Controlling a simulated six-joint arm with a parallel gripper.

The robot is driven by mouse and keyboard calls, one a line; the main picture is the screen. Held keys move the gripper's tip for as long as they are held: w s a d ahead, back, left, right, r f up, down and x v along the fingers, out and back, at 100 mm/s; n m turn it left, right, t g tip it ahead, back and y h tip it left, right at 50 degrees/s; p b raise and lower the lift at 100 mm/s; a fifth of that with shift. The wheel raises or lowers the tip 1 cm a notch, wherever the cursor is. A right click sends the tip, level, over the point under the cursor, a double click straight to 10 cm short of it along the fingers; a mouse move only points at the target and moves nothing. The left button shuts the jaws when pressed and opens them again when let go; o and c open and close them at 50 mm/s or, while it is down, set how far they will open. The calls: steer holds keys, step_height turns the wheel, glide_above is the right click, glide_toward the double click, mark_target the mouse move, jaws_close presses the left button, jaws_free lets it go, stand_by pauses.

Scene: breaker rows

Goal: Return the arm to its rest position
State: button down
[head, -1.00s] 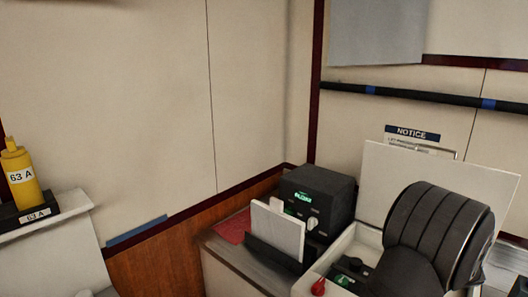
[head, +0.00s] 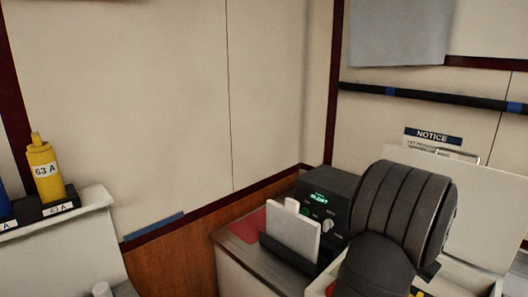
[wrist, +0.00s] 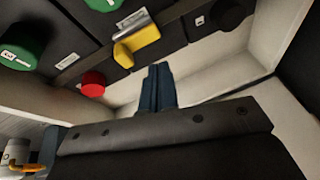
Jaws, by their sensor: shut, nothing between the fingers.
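My gripper (wrist: 158,88) shows in the wrist view as two dark blue-grey fingers, pressed together with nothing between them. Its fingertips point toward a dark panel with a yellow lever (wrist: 136,44) and a red knob (wrist: 93,84). I cannot tell from this view whether the fingers touch anything. In the head view my dark ribbed arm stands at the right, in front of a white panel box, and my gripper is out of sight there.
The dark panel also carries green knobs (wrist: 22,48) and a black knob (wrist: 226,13). The head view shows a black device with a green display (head: 325,200), a white card (head: 293,233) in a holder, and a yellow bottle marked 63 A (head: 45,172) on a ledge.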

steer(key=w+a+n+g+h, duration=0.1)
steer(key=w+a+g+h, duration=0.3)
steer(key=w+a, duration=0.1)
steer(key=shift+h, duration=0.3)
stand_by(0.8)
steer(key=shift+f, duration=0.1)
